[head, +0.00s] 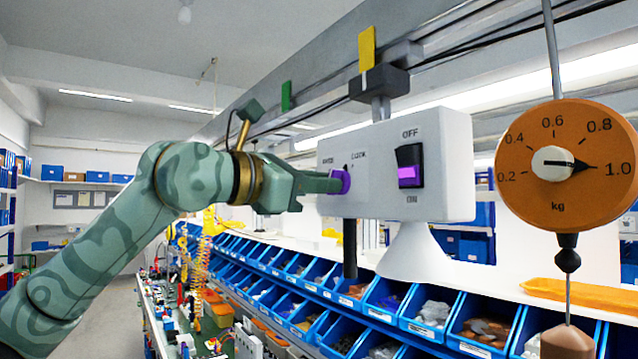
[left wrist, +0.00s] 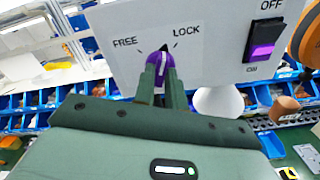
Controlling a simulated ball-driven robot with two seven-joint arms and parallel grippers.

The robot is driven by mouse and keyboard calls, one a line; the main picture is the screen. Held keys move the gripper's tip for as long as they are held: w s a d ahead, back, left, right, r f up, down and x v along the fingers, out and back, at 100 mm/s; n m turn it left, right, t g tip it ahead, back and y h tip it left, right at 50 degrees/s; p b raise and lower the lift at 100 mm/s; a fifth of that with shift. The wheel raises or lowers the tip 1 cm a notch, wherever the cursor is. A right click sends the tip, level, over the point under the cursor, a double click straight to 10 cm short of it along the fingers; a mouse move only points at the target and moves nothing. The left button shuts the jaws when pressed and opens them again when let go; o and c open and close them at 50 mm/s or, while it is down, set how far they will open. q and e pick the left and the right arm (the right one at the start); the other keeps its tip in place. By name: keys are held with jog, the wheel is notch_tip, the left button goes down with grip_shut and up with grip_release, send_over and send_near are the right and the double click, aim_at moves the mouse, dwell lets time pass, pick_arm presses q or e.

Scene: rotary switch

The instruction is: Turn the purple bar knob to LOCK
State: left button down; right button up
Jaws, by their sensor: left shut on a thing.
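The purple bar knob (head: 346,180) is on the front of a white box (head: 437,150). In the left wrist view the knob (left wrist: 163,60) sits below the printed words FREE, on the left, and LOCK, on the right. A black pointer mark at its top lies between the two words, roughly upright. My left gripper (head: 336,184) reaches in from the left and is shut on the knob. In the left wrist view its fingers (left wrist: 160,80) stand on either side of the knob and hide its lower part. My right gripper is not in view.
A black rocker switch with a purple part (head: 409,165), marked OFF and ON, is right of the knob. A round orange kg dial (head: 560,195) hangs further right. Blue parts bins (head: 385,300) line the bench below. A black rod (head: 350,248) hangs under the box.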

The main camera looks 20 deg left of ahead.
pick_arm(q)
jog(key=shift+f+m, duration=0.1)
jog(key=shift+m, duration=2.1)
jog(key=c, duration=1.4)
grip_release()
jog(key=shift+c, duration=0.2)
jog(key=shift+w, duration=0.1)
jog(key=b+v, duration=0.4)
jog(key=v, duration=1.2)
